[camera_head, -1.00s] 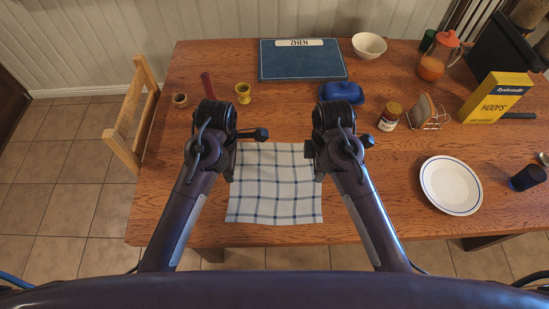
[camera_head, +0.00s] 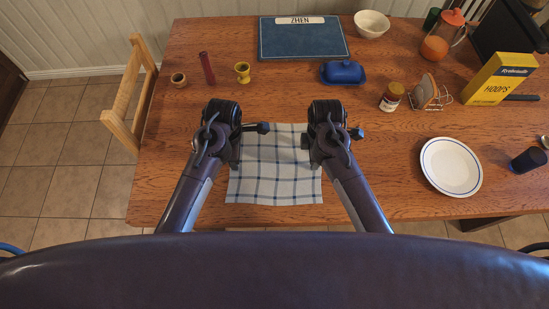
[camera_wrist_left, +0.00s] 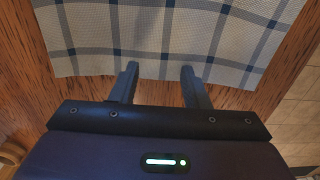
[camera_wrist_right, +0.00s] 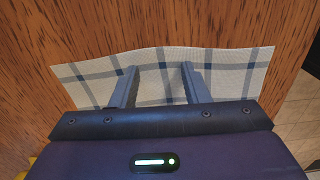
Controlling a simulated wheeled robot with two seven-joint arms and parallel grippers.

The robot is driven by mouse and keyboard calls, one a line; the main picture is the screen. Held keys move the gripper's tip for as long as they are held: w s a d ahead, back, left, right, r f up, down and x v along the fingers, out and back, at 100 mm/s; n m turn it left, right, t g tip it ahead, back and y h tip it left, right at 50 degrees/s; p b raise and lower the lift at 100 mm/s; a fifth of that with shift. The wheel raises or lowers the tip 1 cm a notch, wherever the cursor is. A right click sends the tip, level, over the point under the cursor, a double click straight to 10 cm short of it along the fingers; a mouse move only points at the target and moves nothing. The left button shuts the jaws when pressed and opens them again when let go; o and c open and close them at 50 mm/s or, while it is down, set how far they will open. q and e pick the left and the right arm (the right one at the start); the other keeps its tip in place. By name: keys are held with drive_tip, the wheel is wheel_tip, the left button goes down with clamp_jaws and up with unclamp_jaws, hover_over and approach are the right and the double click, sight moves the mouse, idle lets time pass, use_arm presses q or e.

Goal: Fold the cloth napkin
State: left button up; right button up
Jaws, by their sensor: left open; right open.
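The cloth napkin (camera_head: 275,172) is white with dark blue checks and lies spread out on the table near its front edge. My left gripper (camera_head: 236,160) is at its left side. In the left wrist view, the open fingers (camera_wrist_left: 160,70) reach over the napkin's border (camera_wrist_left: 150,40), with nothing visibly held. My right gripper (camera_head: 307,155) is at the napkin's right side. In the right wrist view, its open fingers (camera_wrist_right: 159,70) overlap the napkin (camera_wrist_right: 230,68), whose outer edge looks wavy. Whether the fingertips touch the cloth cannot be told. The grippers hide parts of the napkin's sides.
The wooden table (camera_head: 200,120) is clear around the napkin. A white plate (camera_head: 450,166) is at the right. A blue butter dish (camera_head: 343,72), jar (camera_head: 391,97), toast rack (camera_head: 427,92) and yellow egg cup (camera_head: 242,72) stand farther back. A chair (camera_head: 128,100) is at the left.

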use_arm(q)
drive_tip(key=shift+f, duration=0.25)
use_arm(e)
drive_tip(key=shift+f, duration=0.25)
use_arm(q)
drive_tip(key=shift+r, duration=0.15)
drive_tip(key=shift+c, duration=0.5)
use_arm(e)
drive_tip(key=shift+r, duration=0.15)
drive_tip(key=shift+c, duration=0.5)
use_arm(q)
clamp_jaws()
use_arm(e)
clamp_jaws()
use_arm(q)
drive_tip(key=shift+r, duration=0.1)
use_arm(e)
drive_tip(key=shift+r, duration=0.1)
